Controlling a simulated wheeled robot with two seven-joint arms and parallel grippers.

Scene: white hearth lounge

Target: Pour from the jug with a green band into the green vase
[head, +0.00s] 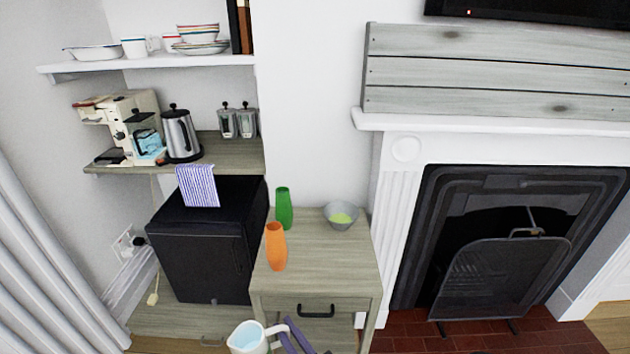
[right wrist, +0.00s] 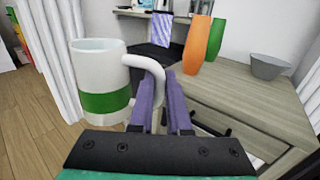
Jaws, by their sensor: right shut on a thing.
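The white jug with a green band (right wrist: 98,85) is upright at the left of the right wrist view. My right gripper (right wrist: 165,92) is shut on its handle. In the head view the jug (head: 247,338) shows at the bottom edge, in front of the small table, with my right gripper (head: 291,335) beside it; its lower part is cut off. The jug's inside looks pale blue. The green vase (head: 284,208) stands upright at the back left of the table; it also shows in the right wrist view (right wrist: 216,38). My left gripper is not in view.
An orange vase (head: 276,247) stands in front of the green vase on the wooden table (head: 335,262). A black cabinet (head: 200,245) is left of the table, a fireplace (head: 490,250) right. The table's front right is clear.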

